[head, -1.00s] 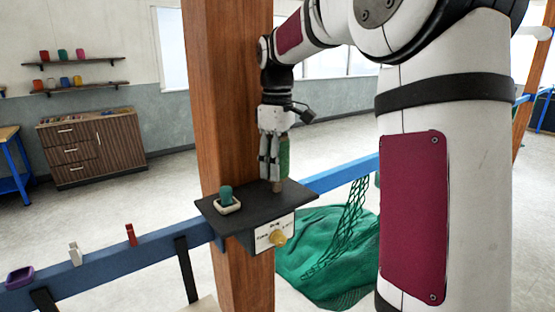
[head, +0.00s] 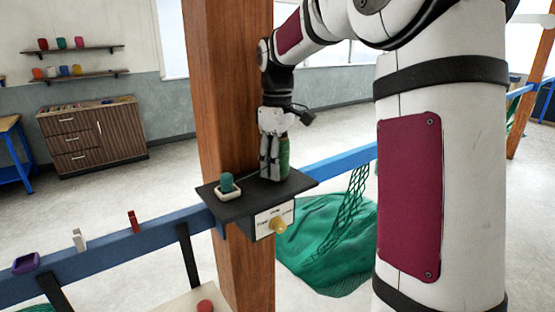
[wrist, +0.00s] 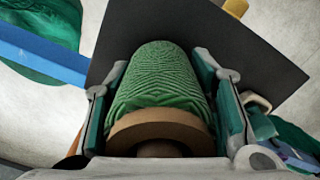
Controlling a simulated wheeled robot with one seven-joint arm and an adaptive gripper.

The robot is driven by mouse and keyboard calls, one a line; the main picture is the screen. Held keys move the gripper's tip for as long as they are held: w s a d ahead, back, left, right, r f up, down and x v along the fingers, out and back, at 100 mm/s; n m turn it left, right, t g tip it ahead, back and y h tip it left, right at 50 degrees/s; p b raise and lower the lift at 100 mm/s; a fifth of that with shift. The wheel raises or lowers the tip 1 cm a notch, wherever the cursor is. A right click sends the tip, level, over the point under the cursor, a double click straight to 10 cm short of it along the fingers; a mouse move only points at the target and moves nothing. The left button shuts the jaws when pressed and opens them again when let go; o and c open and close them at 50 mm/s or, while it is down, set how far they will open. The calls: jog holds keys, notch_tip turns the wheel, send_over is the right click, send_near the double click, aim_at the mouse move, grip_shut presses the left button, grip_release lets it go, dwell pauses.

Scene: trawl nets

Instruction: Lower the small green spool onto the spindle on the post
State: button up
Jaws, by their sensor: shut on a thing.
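The green spool (head: 284,153) is upright between the fingers of my gripper (head: 272,168), low over the dark shelf (head: 247,207) on the wooden post (head: 232,90). In the wrist view the wound green spool (wrist: 160,82) fills the space between both fingers, with a tan flange (wrist: 150,122) nearest the camera. My gripper is shut on the spool. The spindle is hidden behind the spool and fingers. I cannot tell whether the spool's lower end is around the spindle or touching the shelf.
A teal spool (head: 227,181) stands in a white dish (head: 228,194) at the shelf's left. A yellow knob (head: 280,226) sticks out from the shelf's front panel. A blue rail (head: 130,247) carries small items. Green netting (head: 325,240) lies behind.

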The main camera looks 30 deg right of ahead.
jog(key=o, duration=1.3)
notch_tip(320, 180, up, 12)
